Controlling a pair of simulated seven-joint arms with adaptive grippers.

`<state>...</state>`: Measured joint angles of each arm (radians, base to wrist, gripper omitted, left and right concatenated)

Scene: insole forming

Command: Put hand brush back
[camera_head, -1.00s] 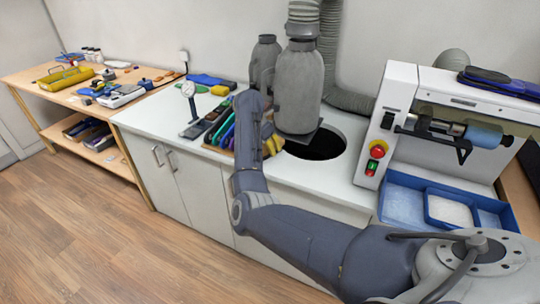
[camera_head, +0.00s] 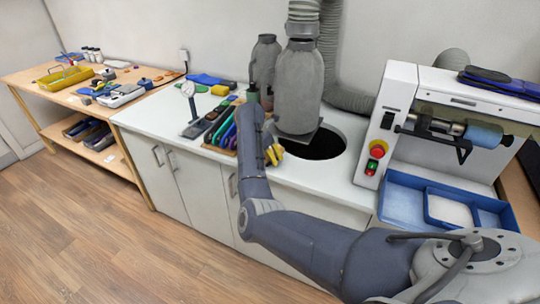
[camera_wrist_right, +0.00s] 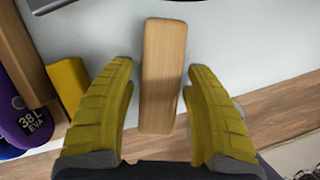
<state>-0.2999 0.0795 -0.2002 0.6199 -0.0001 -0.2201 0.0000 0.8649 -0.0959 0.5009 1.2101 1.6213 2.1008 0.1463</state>
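The hand brush shows in the right wrist view as a long wooden block (camera_wrist_right: 163,70) on the white counter, its far end pointing up the picture. My right gripper (camera_wrist_right: 160,66) has its two yellow fingers on either side of the block, with a gap on each side. Its fingers are open. In the head view the right gripper's yellow fingers (camera_head: 274,154) show beside the forearm, low over the counter near the dark round opening. The brush cannot be made out there, as my arm covers that spot. My left gripper is not in view.
A rack of coloured insoles (camera_head: 216,126) stands left of my arm; a purple insole (camera_wrist_right: 22,118) and yellow block (camera_wrist_right: 70,84) are close to the left finger. Grey cylinders (camera_head: 299,90) stand behind. The grinding machine (camera_head: 400,85) and blue tray (camera_head: 400,205) are at right.

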